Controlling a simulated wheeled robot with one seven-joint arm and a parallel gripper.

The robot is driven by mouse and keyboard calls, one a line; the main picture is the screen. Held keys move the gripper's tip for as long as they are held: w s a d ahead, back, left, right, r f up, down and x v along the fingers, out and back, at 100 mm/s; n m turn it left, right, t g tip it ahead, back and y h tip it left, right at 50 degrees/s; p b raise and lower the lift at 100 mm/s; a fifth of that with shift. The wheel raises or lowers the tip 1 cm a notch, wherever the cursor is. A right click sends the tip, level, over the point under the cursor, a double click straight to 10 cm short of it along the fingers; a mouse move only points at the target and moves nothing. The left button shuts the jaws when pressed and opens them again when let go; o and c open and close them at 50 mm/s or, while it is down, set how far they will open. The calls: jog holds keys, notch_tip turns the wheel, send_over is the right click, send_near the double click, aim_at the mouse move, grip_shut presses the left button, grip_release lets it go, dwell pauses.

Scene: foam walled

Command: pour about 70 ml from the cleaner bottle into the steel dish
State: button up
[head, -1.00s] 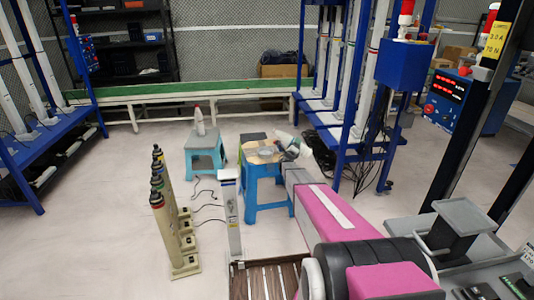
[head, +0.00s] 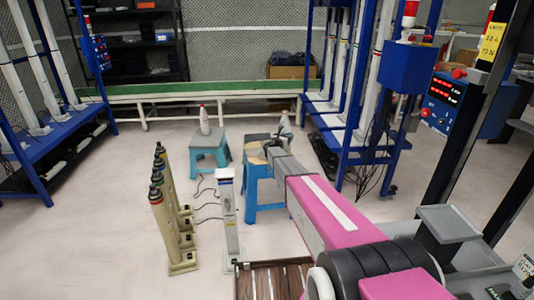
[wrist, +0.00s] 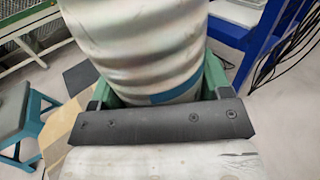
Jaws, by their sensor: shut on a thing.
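My gripper (wrist: 158,112) is shut on a pale, ribbed bottle (wrist: 150,45), which I take as the cleaner bottle. In the wrist view it fills the top middle between green fingers; its top and mouth are out of frame. In the head view the bottle (head: 285,122) shows small and roughly upright beyond the end of my arm, above the blue stool. The steel dish cannot be made out now; my arm and gripper cover much of the stool top. Whether any liquid is flowing cannot be seen.
The blue stool (head: 250,190) stands under my gripper. A teal stool (head: 208,152) to its left carries a white bottle with a red top (head: 204,120). Several beige posts (head: 172,225) and a white post (head: 227,215) stand nearer. A blue rack (head: 345,110) is close on the right.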

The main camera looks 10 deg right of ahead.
jog(key=shift+a+r+m, duration=0.15)
jog(key=shift+r+m, duration=0.15)
jog(key=shift+r, duration=0.25)
dwell(0.9)
dwell(0.6)
